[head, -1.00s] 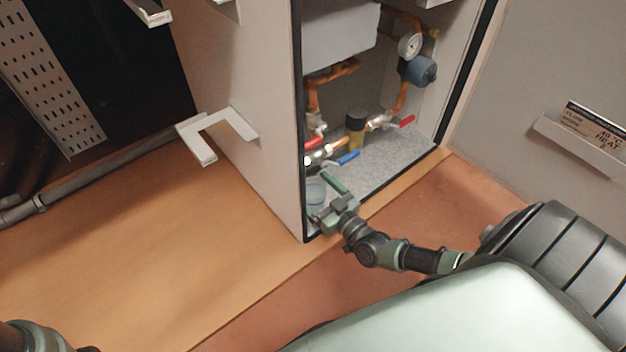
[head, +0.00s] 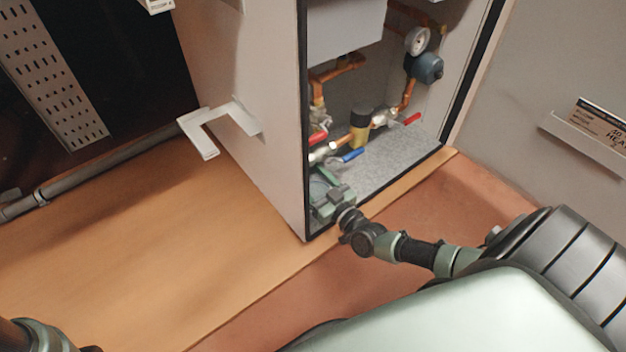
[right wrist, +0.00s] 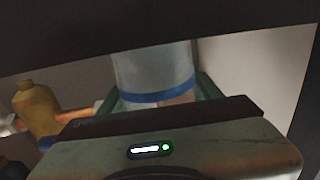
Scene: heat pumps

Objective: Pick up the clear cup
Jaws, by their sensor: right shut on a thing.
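The clear cup (right wrist: 155,68) stands in the right wrist view as a pale see-through body with a blue band. The green fingers of my right gripper (right wrist: 158,98) lie on both sides of it, shut on it. In the head view my right gripper (head: 325,188) reaches into the lower left front corner of the open cabinet, and it mostly hides the cup there. My left gripper is out of view; only a part of my left arm shows at the bottom left corner.
The cabinet's left wall (head: 245,110) rises close beside my right gripper. Behind are copper pipes, a blue-handled valve (head: 347,156), a red-handled valve (head: 405,120), a black-and-yellow fitting (head: 361,125) and a gauge (head: 417,41). The grey cabinet floor (head: 395,165) is clear toward the right.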

